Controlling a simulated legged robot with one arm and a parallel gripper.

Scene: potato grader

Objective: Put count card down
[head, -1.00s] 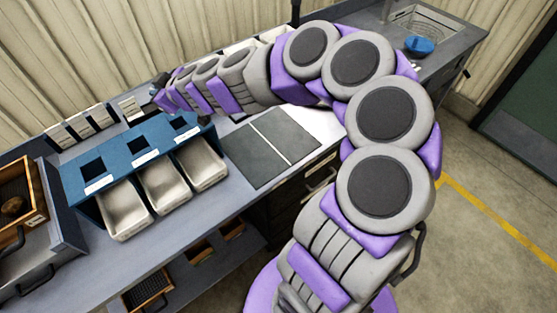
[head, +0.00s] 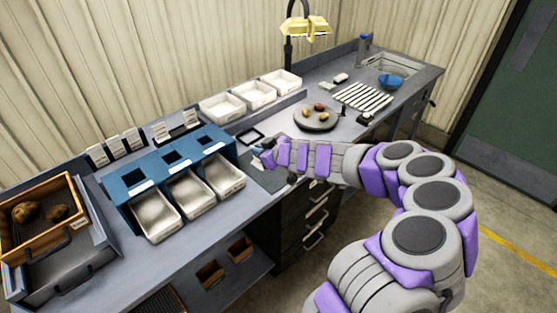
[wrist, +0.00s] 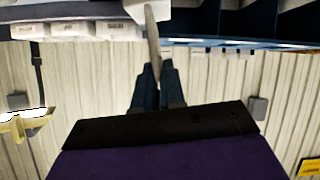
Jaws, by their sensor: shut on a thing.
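My gripper (head: 262,157) is over the dark mat area of the bench, just right of the blue grader box, in the head view. In the wrist view its two fingers (wrist: 158,85) are shut on a thin, pale, flat piece, the count card (wrist: 152,35), seen nearly edge-on. Its face and any writing are hidden. In the head view the card is too small to make out clearly at the fingertips. I cannot tell whether it touches the bench. Part of the dark mat (head: 268,180) shows beneath and beside my gripper.
The blue box (head: 125,182) has pale trays (head: 155,215) in front. White cards (head: 115,147) stand in holders behind it. White bins (head: 222,107) line the back. A round plate with potatoes (head: 316,118) and a row of white strips (head: 363,97) lie to the right.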

